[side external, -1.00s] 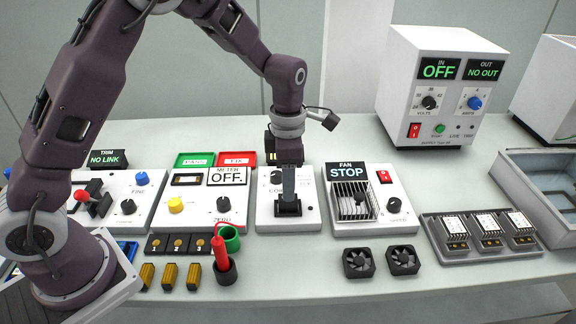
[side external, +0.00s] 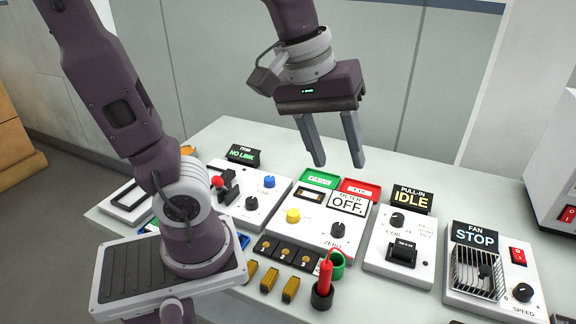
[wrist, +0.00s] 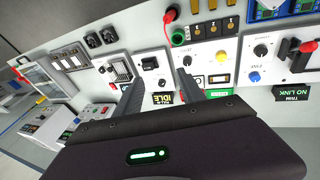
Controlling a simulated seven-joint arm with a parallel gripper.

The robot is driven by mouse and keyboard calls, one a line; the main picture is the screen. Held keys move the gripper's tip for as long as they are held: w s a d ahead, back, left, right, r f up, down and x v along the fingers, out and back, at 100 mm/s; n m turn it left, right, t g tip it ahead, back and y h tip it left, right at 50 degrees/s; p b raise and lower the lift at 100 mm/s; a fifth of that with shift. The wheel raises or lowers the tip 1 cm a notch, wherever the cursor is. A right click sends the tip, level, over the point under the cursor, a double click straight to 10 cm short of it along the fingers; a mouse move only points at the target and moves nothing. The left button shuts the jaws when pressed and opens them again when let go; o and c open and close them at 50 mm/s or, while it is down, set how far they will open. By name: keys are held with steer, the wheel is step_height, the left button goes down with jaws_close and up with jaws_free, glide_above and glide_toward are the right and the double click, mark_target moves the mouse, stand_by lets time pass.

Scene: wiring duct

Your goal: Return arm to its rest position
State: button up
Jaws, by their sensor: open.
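My gripper (side external: 332,140) is in the air above the bench in the side external view, fingers pointing down and spread apart with nothing between them. It hangs above and behind the meter unit (side external: 318,245), whose display reads OFF. In the wrist view the two gripper fingers (wrist: 160,95) reach away over the panels, apart and empty. The pull-in unit (side external: 378,262) reads IDLE, with a black block (side external: 402,252) seated on it. The pull-in sign also shows in the wrist view (wrist: 163,98).
The fan unit (side external: 497,282) reads STOP. The trim unit (side external: 235,212) reads NO LINK. Green and red trays (side external: 317,179) lie behind the meter. A red-handled tool (side external: 325,278) stands upright in a black holder at the front. The air around my gripper is clear.

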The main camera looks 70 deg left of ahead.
steer(key=s+a+f+m+t+y, duration=0.1)
steer(key=s+m+t, duration=0.1)
steer(key=s+m, duration=0.6)
steer(key=shift+f+m, duration=0.3)
steer(key=shift+f, duration=0.1)
stand_by(1.3)
